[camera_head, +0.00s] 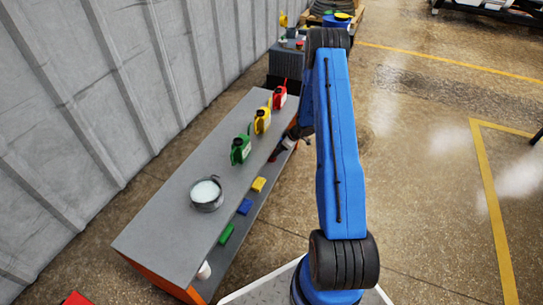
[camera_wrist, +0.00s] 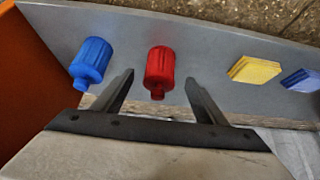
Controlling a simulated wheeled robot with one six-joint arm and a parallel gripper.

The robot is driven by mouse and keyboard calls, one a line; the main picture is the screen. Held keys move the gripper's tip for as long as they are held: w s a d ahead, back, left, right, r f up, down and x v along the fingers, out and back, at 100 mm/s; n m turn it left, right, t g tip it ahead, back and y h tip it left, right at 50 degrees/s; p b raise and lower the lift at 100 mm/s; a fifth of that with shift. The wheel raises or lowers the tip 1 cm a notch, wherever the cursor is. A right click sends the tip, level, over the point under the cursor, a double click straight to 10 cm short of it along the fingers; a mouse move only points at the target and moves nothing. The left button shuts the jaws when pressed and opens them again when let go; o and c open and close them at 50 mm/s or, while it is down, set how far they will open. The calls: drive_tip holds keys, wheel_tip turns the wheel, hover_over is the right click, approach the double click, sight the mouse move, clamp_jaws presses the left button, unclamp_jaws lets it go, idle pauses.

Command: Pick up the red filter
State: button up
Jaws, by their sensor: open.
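The red filter (camera_wrist: 160,68), a ribbed cylinder with a narrow neck, is on the grey lower shelf (camera_wrist: 215,58) in the wrist view. Its neck points toward the bottom of the picture. My gripper (camera_wrist: 159,80) is open and empty. Its two fingers appear on either side of the filter's neck, with the body beyond the tips; I cannot tell how much distance is left. In the head view my gripper (camera_head: 288,142) is at the workbench's right edge, partly hidden by my arm.
A yellow sponge (camera_wrist: 254,69) and a blue sponge (camera_wrist: 302,80) lie to the right. The bench top (camera_head: 165,215) holds several jugs and a pot (camera_head: 206,195).

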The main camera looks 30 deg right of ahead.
drive_tip(key=shift+x, duration=3.55)
drive_tip(key=c, duration=1.2)
